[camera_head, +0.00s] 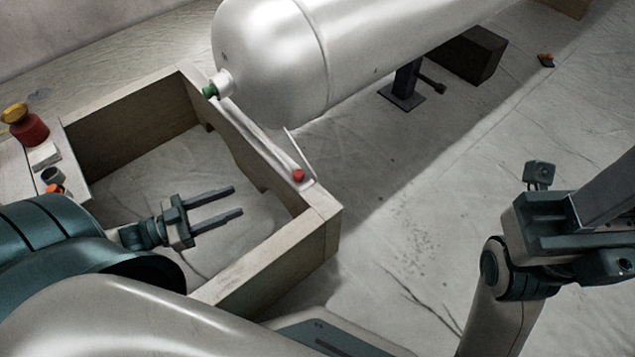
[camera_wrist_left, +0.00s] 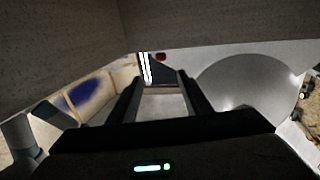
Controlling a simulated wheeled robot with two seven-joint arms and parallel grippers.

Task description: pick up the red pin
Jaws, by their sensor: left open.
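The red pin (camera_head: 298,175) shows as a small red round end at the near end of a narrow pale ledge, close to the wooden frame's right corner. It also shows in the left wrist view (camera_wrist_left: 160,57), small, above and between the fingers. My left gripper (camera_head: 240,200) is open and empty inside the wooden frame, to the left of the pin and apart from it. My right gripper is not clearly visible; part of my right arm (camera_head: 560,235) shows at the right, its fingers hidden or out of frame.
The wooden frame (camera_head: 275,260) has raised walls around my left gripper. A red and yellow object (camera_head: 25,125) stands at the left. A dark block (camera_head: 470,55) sits behind. The sheeted floor right of centre is clear.

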